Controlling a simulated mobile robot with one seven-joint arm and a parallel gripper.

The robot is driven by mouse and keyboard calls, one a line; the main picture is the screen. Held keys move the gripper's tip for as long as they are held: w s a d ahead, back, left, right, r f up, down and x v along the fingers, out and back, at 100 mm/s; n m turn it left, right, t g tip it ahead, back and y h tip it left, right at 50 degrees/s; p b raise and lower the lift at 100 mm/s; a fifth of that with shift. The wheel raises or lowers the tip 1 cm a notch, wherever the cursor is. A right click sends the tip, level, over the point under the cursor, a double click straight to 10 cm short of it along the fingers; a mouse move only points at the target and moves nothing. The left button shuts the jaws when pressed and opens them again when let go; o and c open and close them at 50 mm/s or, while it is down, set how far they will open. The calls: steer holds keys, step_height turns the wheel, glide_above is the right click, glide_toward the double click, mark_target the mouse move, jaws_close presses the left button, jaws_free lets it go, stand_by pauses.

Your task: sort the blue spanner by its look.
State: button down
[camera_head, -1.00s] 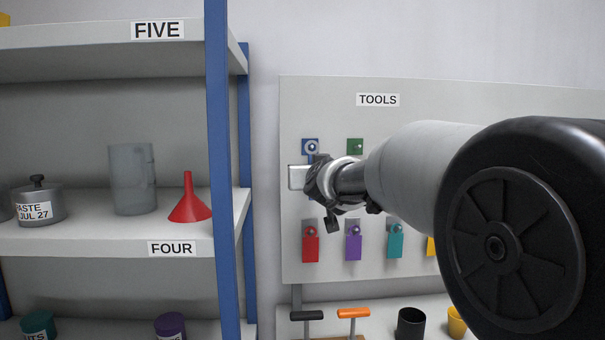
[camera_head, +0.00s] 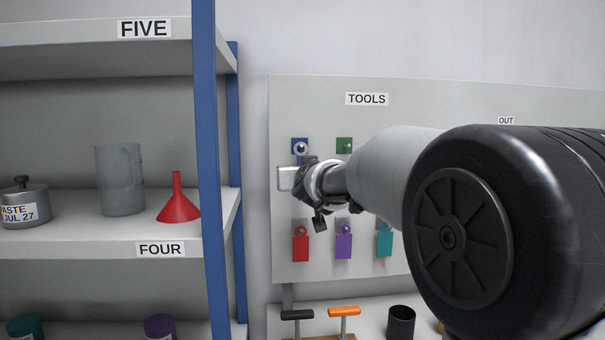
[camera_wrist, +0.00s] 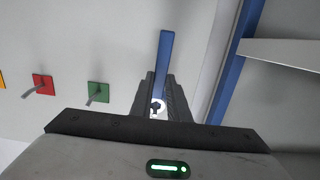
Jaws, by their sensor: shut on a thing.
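The blue spanner shows in the wrist view as a long blue bar (camera_wrist: 166,52) reaching out from between my fingers. My gripper (camera_wrist: 160,92) is shut on it. In the head view my gripper (camera_head: 304,178) is at the tool board's left side, just below the blue square with its peg (camera_head: 300,147). A bluish ring is at that peg and a short blue piece runs down toward my gripper. My wrist hides most of the spanner there. I cannot tell whether the ring is still around the peg.
The tool board (camera_head: 400,91) has a green square (camera_head: 344,145) and red (camera_head: 300,245), purple (camera_head: 343,243) and teal (camera_head: 384,241) tags. A blue shelf post (camera_head: 209,170) stands close on the left. T-handled tools (camera_head: 344,311) and a black cup (camera_head: 401,322) are below.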

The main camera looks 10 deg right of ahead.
steer(key=c, duration=1.6)
jaws_free()
steer(key=shift+s, duration=0.1)
steer(key=s+r+p, duration=0.2)
steer(key=s, duration=1.4)
steer(key=s+d+f+g, duration=0.3)
steer(key=s+f+g, duration=0.3)
steer(key=s+f, duration=0.7)
steer(key=s+d+f+g, duration=0.2)
steer(key=s+f+g, duration=0.3)
steer(key=s+f, duration=0.75)
steer(key=r+p, duration=0.4)
steer(key=r, duration=0.1)
steer(key=s+r+p, duration=0.1)
steer(key=r+p, duration=0.4)
steer(key=r, duration=0.1)
steer(key=s+r+p, duration=0.1)
steer(key=r+p, duration=0.4)
steer(key=r, duration=0.1)
steer(key=shift+s, duration=0.15)
